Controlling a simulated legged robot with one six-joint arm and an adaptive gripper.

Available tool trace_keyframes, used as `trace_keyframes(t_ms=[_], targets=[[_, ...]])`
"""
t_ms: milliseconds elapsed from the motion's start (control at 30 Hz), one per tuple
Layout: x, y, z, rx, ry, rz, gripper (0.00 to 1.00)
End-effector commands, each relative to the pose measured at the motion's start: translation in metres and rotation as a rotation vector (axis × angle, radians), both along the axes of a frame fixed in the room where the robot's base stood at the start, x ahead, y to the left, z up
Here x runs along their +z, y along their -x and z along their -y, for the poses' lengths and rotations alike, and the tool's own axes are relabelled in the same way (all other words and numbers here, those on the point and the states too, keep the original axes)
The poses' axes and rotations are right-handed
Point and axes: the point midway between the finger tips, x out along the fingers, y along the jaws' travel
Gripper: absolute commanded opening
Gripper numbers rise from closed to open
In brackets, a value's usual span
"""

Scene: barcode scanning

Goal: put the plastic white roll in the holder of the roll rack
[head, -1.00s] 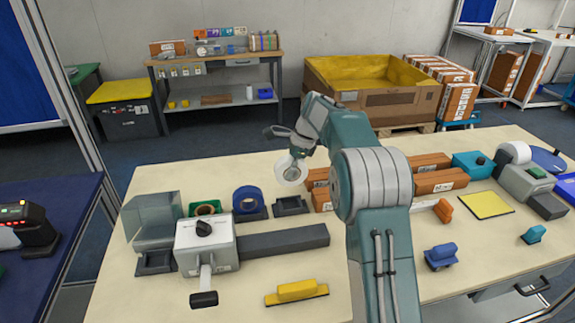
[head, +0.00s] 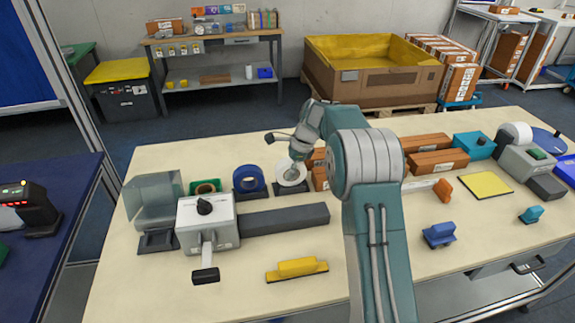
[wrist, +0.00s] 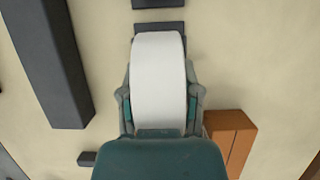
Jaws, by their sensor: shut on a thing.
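My gripper (head: 299,157) is shut on the plastic white roll (head: 291,173), held upright by its sides. In the wrist view the white roll (wrist: 158,80) lies between the two fingers, with its broad outer face to the camera. The dark empty holder (head: 288,190) of the roll rack is directly below the roll in the head view. Part of this dark holder (wrist: 158,28) shows just past the roll's end in the wrist view. I cannot tell whether the roll touches the holder.
A blue roll (head: 249,179) and a green roll (head: 206,187) stand in holders to the left. Orange-brown boxes (head: 320,178) lie close on the right. A long dark grey bar (head: 285,218) lies in front. The table front has a yellow-handled tool (head: 297,267).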

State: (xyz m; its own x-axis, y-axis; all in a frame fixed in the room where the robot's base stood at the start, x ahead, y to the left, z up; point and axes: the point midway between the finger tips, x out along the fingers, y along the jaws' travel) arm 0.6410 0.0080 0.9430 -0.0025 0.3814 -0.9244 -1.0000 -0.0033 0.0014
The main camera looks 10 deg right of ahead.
Motion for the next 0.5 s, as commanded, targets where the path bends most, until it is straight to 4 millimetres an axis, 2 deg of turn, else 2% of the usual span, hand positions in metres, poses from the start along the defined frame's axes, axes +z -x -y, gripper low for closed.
trace_keyframes(t_ms=[400, 433, 500], targets=[[-0.0048, -0.0001, 0.0001, 0.001, 0.000, 0.001, 0.00], [-0.0048, -0.0001, 0.0001, 0.001, 0.000, 0.001, 0.58], [-0.0048, -0.0001, 0.0001, 0.001, 0.000, 0.001, 0.85]])
